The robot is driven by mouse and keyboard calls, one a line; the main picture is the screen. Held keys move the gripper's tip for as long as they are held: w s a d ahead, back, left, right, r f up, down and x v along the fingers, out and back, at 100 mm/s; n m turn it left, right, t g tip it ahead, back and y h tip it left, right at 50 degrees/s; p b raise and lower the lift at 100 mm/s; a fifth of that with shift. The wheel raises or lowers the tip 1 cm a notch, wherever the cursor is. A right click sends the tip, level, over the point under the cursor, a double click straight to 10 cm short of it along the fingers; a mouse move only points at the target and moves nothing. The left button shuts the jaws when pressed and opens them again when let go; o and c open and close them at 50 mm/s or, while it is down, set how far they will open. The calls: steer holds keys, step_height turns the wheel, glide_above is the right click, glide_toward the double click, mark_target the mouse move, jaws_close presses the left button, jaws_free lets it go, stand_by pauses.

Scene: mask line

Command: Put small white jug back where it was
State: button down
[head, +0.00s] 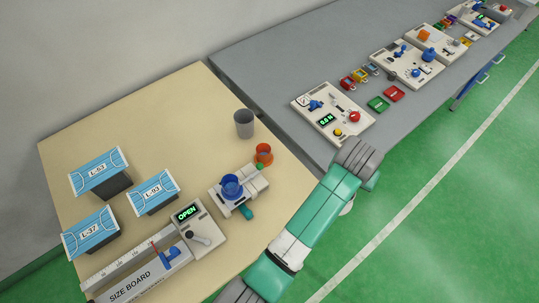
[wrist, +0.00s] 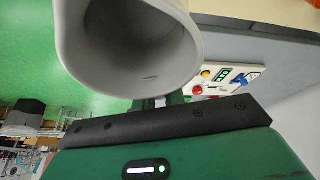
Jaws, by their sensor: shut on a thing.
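The small white jug (wrist: 128,50) fills the upper left of the wrist view, its wide mouth turned toward the camera and its inside looking empty. My gripper (wrist: 160,102) is shut on it; the dark green fingers show just below the jug, and their tips are partly hidden by it. In the head view my arm reaches up to the front edge of the grey bench, and my gripper is hidden behind the arm. A pale bit shows beside the arm there, but I cannot tell whether it is the jug.
A control panel (head: 333,113) with buttons and a display stands on the grey bench (head: 290,62); it also shows in the wrist view (wrist: 222,82). The beige table (head: 165,110) holds a grey cup (head: 244,124), an orange cup (head: 264,153), blue-topped boxes (head: 100,171) and a size board (head: 140,283).

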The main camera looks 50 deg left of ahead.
steer(key=s+a+f+n+g+y+b, duration=0.1)
steer(key=s+a+n+b, duration=0.2)
steer(key=a, duration=1)
steer(key=s+a+f+n+y+b, duration=0.15)
steer(key=a+b, duration=0.25)
steer(key=a, duration=0.8)
steer(key=s+a+n+g+b, duration=0.1)
steer(key=s+a+n+b, duration=0.2)
steer(key=s+a, duration=0.55)
steer(key=s+a+n+g+b, duration=0.1)
steer(key=s+a+n+b, duration=0.3)
steer(key=a, duration=0.7)
steer(key=shift+m+y, duration=0.35)
steer(key=shift+m, duration=0.5)
steer(key=f, duration=0.3)
steer(key=f+b, duration=0.1)
steer(key=f, duration=0.2)
steer(key=s+f+b, duration=0.1)
steer(key=f, duration=0.2)
steer(key=shift+a+f, duration=0.2)
steer(key=shift+f, duration=0.05)
steer(key=shift+f, duration=0.2)
steer(key=c, duration=1.5)
jaws_free()
